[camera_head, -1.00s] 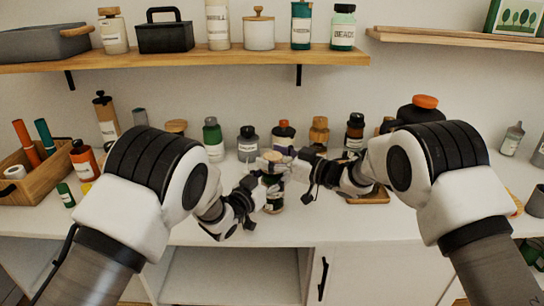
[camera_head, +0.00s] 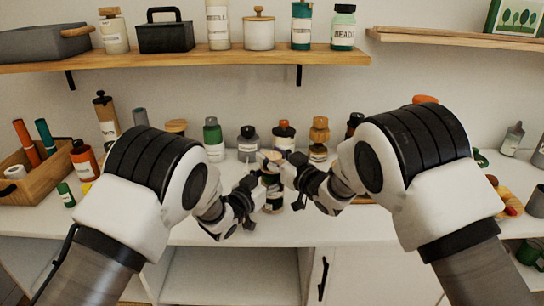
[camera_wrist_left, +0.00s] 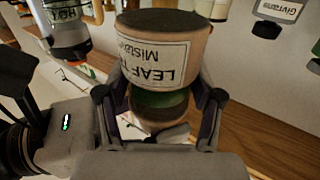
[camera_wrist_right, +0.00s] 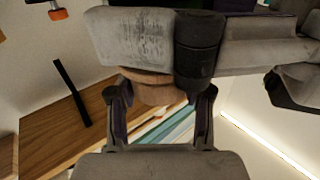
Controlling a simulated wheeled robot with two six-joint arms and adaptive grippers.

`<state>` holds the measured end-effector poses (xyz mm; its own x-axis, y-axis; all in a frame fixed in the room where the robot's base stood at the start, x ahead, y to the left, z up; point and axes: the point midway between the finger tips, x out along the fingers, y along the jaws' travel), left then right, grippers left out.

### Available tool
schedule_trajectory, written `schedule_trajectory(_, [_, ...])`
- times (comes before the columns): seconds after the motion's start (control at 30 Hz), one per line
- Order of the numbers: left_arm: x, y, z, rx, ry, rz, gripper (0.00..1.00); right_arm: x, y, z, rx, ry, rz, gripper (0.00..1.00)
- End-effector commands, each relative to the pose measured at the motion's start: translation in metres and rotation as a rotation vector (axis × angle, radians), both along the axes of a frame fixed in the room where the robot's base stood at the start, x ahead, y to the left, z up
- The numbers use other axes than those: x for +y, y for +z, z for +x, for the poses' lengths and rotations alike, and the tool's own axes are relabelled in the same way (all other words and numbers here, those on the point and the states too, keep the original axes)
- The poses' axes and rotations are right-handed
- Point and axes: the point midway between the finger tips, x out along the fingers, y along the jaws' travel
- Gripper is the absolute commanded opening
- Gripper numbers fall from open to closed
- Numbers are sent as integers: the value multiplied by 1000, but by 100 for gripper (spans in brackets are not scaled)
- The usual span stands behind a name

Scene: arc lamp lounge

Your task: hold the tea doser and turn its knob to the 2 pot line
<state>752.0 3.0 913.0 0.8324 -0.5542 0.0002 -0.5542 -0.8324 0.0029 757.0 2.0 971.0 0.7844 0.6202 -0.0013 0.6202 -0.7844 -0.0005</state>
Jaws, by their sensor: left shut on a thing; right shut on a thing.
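The tea doser (camera_head: 273,201) is upright above the counter in the head view, a small dark container with a wooden top. My left gripper (camera_head: 258,190) is shut around its body from the left. In the left wrist view the doser's wooden, labelled part (camera_wrist_left: 160,55) shows its print upside down, with a green band between the fingers. My right gripper (camera_head: 280,166) is shut at the doser's upper part. In the right wrist view a wooden round part, the knob (camera_wrist_right: 152,90), sits between its fingers, partly behind grey and black gripper parts. The 2 pot line cannot be made out.
A wooden crate (camera_head: 36,182) is at left. A wooden shelf (camera_head: 190,59) hangs above.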

Motion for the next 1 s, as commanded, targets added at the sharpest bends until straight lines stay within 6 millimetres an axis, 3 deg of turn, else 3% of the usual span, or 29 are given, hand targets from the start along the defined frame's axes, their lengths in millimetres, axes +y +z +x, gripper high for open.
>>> schedule_trajectory(0.4, [-2, 0, -1, -3, -7, 6, 13, 0, 1, 0, -3, -63, -1, 15])
schedule_trajectory(0.43, [-2, 0, -1, -3, -7, 6, 13, 0, 1, 0, -3, -63, -1, 53])
schedule_trajectory(0.5, [-2, 0, -1, -3, -7, 6, 13, 0, 1, 0, -3, -63, -1, 76])
schedule_trajectory(0.83, [-1, 0, -1, -1, -3, 3, 13, -2, 1, -1, -1, -63, 0, 76])
schedule_trajectory(1.0, [-1, 0, 0, 0, -2, 2, 13, -15, 0, -18, 1, -65, -2, 76])
